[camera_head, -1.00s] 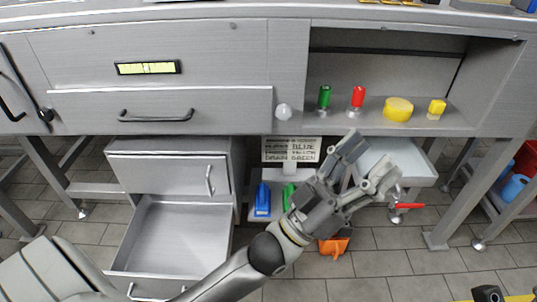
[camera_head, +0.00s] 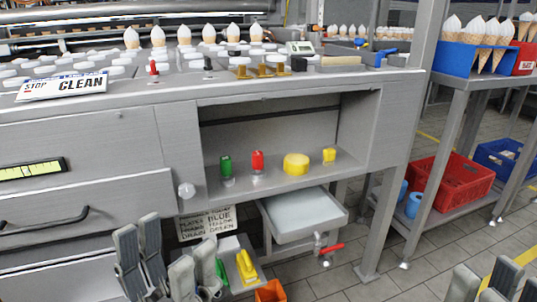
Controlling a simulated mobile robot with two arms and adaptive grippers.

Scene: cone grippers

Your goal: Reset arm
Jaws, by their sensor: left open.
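My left gripper (camera_head: 165,242) is at the lower left of the head view, in front of the machine's lower front. Its grey fingers point up and stand apart, with nothing seen between them. The tips of my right gripper (camera_head: 497,276) show at the bottom right corner, over the floor. The rest of it is cut off by the frame, so its opening cannot be judged.
The grey machine (camera_head: 135,125) has an open shelf with green (camera_head: 226,165), red (camera_head: 257,160) and yellow (camera_head: 296,164) parts. A tray (camera_head: 303,213) juts out below. A rack (camera_head: 447,98) with crates and cones stands right. Floor (camera_head: 385,284) between is clear.

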